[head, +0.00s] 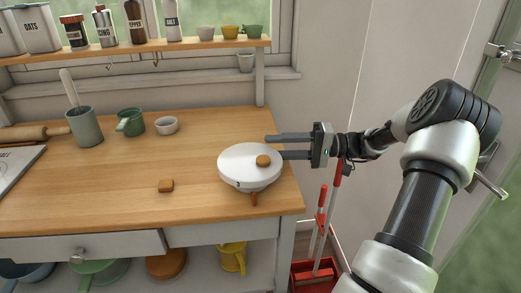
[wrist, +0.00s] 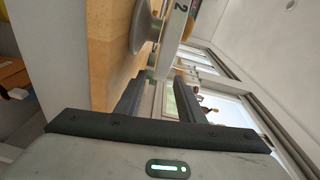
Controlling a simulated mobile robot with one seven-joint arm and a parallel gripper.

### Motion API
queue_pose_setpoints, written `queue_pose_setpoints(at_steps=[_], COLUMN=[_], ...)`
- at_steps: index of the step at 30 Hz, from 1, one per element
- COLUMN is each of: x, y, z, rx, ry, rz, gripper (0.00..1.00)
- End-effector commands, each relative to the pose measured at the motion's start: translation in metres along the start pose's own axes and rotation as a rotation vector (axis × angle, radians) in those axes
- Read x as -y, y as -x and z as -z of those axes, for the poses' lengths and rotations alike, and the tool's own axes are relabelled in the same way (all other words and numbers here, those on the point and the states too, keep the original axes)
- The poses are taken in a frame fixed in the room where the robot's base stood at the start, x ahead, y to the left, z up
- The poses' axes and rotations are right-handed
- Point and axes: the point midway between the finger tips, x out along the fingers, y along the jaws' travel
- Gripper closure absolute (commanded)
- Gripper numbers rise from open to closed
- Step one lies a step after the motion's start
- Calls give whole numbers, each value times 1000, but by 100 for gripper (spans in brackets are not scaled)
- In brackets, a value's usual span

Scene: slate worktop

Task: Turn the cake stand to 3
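The white round cake stand (head: 235,160) stands near the worktop's right front corner. A small brown piece (head: 263,161) sits on its top, right of centre. An orange-brown pointer (head: 254,198) shows below its front rim. A dark mark on the front rim is too small to read in the head view. In the wrist view, the cake stand's rim (wrist: 172,28) shows a "2", and its grey foot lies beside it. My gripper (head: 273,146) is open and empty, pointing left at the stand's right rear edge. Its fingers (wrist: 160,97) are apart; contact with the stand cannot be told.
A small brown block (head: 166,186) lies on the wooden worktop (head: 110,170), left of the stand. A grey crock (head: 85,127), a green mug (head: 130,122) and a white bowl (head: 167,125) stand at the back left. A shelf with jars (head: 140,45) runs above. The middle is mostly clear.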

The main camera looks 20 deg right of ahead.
Motion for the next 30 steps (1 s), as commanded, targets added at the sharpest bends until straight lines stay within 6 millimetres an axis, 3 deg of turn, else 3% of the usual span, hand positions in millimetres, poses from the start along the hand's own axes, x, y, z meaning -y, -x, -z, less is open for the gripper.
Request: queue_pose_setpoints(at_steps=[7,19,20,26,30], x=[-1,0,0,0,0], y=[-36,-45,-45,-45,-45], z=[0,0,0,0,0], rx=[2,0,0,0,0], ry=[0,0,0,0,1], rz=[-1,0,0,0,0], gripper=[65,65,66,100,100])
